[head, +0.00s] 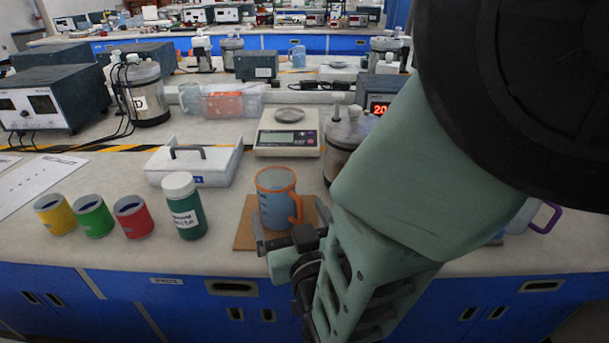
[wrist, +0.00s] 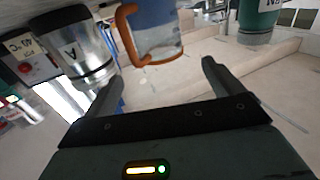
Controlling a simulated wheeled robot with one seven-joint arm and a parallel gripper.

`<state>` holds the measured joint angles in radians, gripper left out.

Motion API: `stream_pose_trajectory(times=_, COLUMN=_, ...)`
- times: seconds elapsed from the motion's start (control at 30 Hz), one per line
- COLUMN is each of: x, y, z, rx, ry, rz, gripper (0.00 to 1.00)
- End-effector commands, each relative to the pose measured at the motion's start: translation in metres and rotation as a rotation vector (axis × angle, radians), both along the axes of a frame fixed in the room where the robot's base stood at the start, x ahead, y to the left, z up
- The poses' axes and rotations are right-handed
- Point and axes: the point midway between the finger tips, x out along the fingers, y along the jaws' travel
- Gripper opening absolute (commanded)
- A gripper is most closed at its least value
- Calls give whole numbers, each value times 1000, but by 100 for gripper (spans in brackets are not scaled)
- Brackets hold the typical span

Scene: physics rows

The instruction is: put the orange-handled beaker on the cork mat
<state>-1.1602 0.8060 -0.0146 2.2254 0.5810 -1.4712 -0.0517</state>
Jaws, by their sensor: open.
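The orange-handled beaker (head: 275,208), bluish and clear with an orange rim and handle, stands upright on the cork mat (head: 244,236) in the head view. Its handle points right. My gripper (head: 285,243) is in front of the beaker's lower part, over the mat's front edge, and hides part of the mat. In the wrist view the beaker (wrist: 158,38) is beyond the tips of my open gripper (wrist: 165,76). No finger is seen touching it, and nothing is between the fingers.
A green jar (head: 184,212) stands left of the mat, with red (head: 133,217), green (head: 93,216) and yellow (head: 55,215) cups farther left. A scale (head: 288,140) and a steel vessel (head: 346,140) are behind. A purple-handled beaker (head: 540,216) is at right, partly hidden by my arm.

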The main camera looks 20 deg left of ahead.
Motion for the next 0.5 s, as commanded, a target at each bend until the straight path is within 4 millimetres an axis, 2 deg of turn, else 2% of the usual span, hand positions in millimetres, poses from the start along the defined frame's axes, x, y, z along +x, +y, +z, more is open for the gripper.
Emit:
stream_pose_trajectory(times=0.1, x=-17, y=-9, z=-1, rx=-1, ry=1, rz=3, gripper=92)
stream_pose_trajectory(times=0.23, x=-26, y=-16, z=0, rx=0, ry=0, rz=1, gripper=92)
stream_pose_trajectory(times=0.37, x=-29, y=-19, z=1, rx=0, ry=0, rz=1, gripper=92)
stream_pose_trajectory(times=0.5, x=-23, y=-22, z=1, rx=-14, ry=67, rz=-1, gripper=92)
